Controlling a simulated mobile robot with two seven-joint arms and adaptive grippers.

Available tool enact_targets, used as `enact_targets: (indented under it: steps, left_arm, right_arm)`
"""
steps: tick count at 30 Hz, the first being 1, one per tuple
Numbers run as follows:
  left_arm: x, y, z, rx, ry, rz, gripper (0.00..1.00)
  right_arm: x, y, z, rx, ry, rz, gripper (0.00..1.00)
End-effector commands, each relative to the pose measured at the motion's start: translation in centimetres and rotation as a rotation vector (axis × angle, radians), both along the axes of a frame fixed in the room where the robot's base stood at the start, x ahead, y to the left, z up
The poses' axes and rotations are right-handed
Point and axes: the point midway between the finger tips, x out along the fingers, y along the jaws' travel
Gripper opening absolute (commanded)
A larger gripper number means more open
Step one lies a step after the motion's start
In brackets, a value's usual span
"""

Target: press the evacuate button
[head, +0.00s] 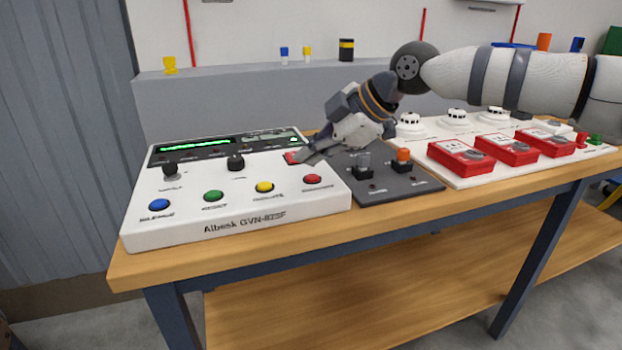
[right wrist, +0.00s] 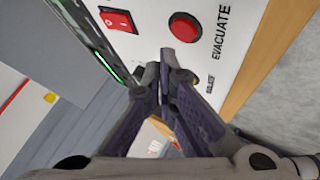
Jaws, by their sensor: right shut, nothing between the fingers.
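The evacuate button is the round red button (head: 312,179) at the front right of the white control panel (head: 237,222). In the right wrist view the red button (right wrist: 185,27) has the word EVACUATE beside it. My right gripper (head: 303,159) is shut and empty, its tips over the panel's right part, beside the red rocker switch (head: 291,157) and behind the evacuate button. In the right wrist view the shut fingertips (right wrist: 166,62) appear just below the button, apart from it in the picture. Their exact height above the panel is hard to tell. My left gripper is not in view.
Blue (head: 159,205), green (head: 213,196) and yellow (head: 264,187) buttons line the panel's front, with black knobs behind. A dark switch box (head: 397,189) stands right of the panel, under my right arm. Red call points (head: 460,156) sit on a white board farther right.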

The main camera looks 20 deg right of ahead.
Motion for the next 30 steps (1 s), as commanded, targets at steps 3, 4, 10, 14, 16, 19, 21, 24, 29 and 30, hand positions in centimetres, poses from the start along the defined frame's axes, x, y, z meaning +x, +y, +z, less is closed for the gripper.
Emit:
enact_targets:
  steps: [3, 4, 10, 14, 16, 19, 21, 24, 29, 30]
  left_arm:
    - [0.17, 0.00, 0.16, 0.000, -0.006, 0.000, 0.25]
    - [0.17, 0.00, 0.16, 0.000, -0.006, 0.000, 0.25]
    - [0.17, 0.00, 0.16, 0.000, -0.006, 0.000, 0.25]
    - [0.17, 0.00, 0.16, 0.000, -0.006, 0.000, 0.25]
    - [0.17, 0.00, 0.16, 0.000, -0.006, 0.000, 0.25]
    - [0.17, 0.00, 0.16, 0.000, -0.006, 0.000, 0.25]
    - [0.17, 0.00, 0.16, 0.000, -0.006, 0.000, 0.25]
    - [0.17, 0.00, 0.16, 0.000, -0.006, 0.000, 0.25]
    - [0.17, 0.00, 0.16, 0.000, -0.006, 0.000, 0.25]
    - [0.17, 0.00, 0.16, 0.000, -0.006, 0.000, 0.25]
  right_arm:
    - [-0.03, 0.00, -0.44, 0.001, -0.006, 0.001, 0.00]
    - [-0.03, 0.00, -0.58, 0.001, -0.006, 0.001, 0.00]
    - [-0.03, 0.02, -0.88, 0.001, -0.007, 0.000, 0.00]
    - [-0.04, 0.02, -0.89, 0.001, -0.007, 0.000, 0.00]
    - [-0.04, 0.02, -0.89, 0.001, -0.007, 0.000, 0.00]
    - [-0.03, 0.02, -0.88, 0.001, -0.007, 0.000, 0.00]
    - [-0.04, 0.03, -0.88, 0.001, -0.006, 0.001, 0.00]
    - [-0.04, 0.03, -0.88, 0.001, -0.006, 0.001, 0.00]
    - [-0.04, 0.03, -0.88, 0.001, -0.006, 0.001, 0.00]
    - [-0.04, 0.03, -0.88, 0.001, -0.006, 0.001, 0.00]
